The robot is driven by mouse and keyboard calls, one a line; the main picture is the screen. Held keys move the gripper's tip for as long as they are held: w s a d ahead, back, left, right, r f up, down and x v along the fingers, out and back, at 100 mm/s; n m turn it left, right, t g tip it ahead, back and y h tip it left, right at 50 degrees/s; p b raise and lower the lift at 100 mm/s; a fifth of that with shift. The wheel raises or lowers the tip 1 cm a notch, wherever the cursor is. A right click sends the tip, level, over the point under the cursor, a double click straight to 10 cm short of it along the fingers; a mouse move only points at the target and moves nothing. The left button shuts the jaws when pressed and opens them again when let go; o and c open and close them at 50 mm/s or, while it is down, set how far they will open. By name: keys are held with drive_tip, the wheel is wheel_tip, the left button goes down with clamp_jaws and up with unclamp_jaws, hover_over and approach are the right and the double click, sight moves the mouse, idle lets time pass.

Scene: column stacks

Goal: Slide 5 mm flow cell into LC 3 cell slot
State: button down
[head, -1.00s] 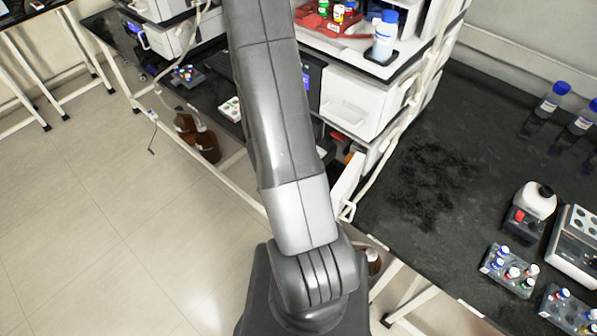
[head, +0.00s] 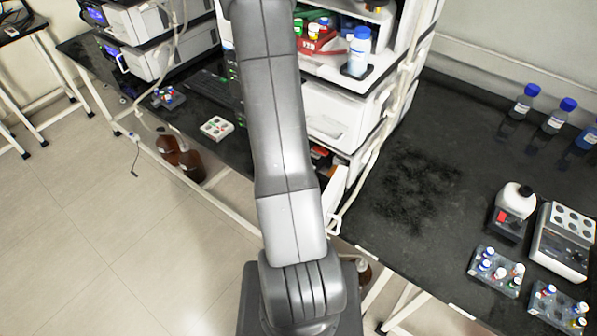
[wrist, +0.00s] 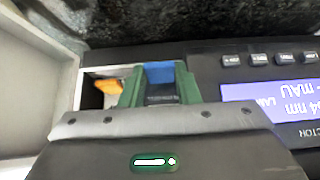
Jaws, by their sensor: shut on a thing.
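In the wrist view my gripper (wrist: 160,85) is shut, its green fingers either side of a small blue-topped piece (wrist: 160,72) with a dark lower part. This seems to be the flow cell; no label on it is readable. It is in front of a dark instrument panel (wrist: 213,70), beside a pale-rimmed opening with an orange piece (wrist: 107,87) in it. Whether the held piece is inside a slot or only in front of it I cannot tell. In the head view my arm hides the gripper and the held piece.
The lit display (wrist: 270,100) and several buttons are right of my gripper. A white wall (wrist: 40,80) stands close on the left. The instrument stack (head: 345,115) rises behind my arm. Brown bottles (head: 190,165) stand below the bench. The dark bench (head: 410,200) has clear room mid-right.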

drive_tip(key=shift+w+d+p, duration=0.15)
drive_tip(key=shift+w+d, duration=0.35)
drive_tip(key=shift+w, duration=0.2)
drive_tip(key=shift+w+d+p, duration=0.15)
drive_tip(key=shift+w+d, duration=0.35)
drive_tip(key=shift+w, duration=0.15)
drive_tip(key=shift+f, duration=0.1)
drive_tip(key=c, duration=1)
unclamp_jaws()
drive_tip(key=shift+d, duration=0.15)
